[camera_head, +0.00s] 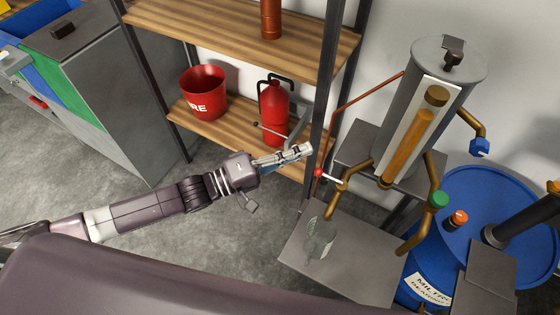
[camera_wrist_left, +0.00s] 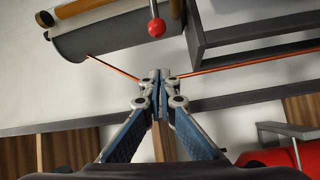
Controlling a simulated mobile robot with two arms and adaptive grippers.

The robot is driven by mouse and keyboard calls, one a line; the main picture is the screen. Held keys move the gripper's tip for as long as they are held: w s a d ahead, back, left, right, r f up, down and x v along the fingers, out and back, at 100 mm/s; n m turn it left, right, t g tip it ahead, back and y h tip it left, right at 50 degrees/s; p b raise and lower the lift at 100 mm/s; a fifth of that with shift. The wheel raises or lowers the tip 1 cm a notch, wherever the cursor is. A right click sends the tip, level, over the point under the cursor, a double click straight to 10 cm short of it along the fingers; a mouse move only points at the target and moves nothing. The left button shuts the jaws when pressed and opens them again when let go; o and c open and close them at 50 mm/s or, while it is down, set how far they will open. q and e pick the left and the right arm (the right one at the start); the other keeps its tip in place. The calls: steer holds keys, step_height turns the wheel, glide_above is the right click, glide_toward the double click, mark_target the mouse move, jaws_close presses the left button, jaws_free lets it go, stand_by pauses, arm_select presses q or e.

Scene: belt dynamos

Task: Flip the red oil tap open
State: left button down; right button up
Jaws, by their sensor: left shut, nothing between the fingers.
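The red oil tap has a red ball knob (camera_head: 319,172) on a pale lever, which joins a brass pipe (camera_head: 340,190) low on the grey oil tank (camera_head: 388,120). In the left wrist view the red knob (camera_wrist_left: 155,28) hangs at the top, on a short metal lever just beyond the fingertips. My left gripper (camera_head: 308,150) reaches in from the left and is shut and empty. Its tips are close to the knob, a little above and left of it in the head view. The left wrist view shows the closed fingers (camera_wrist_left: 160,76) apart from the knob. My right gripper is not in view.
A clear glass vessel (camera_head: 320,240) stands on a grey stand (camera_head: 340,268) below the spout. A shelf post (camera_head: 325,80) rises close to my left gripper. A red fire extinguisher (camera_head: 273,108) and red bucket (camera_head: 203,90) stand on the shelf. A blue drum (camera_head: 520,220) is at right.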

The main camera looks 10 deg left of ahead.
mark_target(329, 177)
arm_select(q)
steer(key=shift+s+d+f, duration=0.2)
steer(key=shift+s+d, duration=0.3)
steer(key=shift+s, duration=0.3)
steer(key=shift+s+d+f, duration=0.15)
steer(key=shift+s+d, duration=0.35)
steer(key=shift+s, duration=0.25)
steer(key=shift+s+p, duration=0.1)
steer(key=shift+p, duration=0.25)
steer(key=shift+s+r+n+t+y+p, duration=0.1)
steer(key=shift+s+n+t+y+p, duration=0.2)
steer(key=shift+n+t+y, duration=0.15)
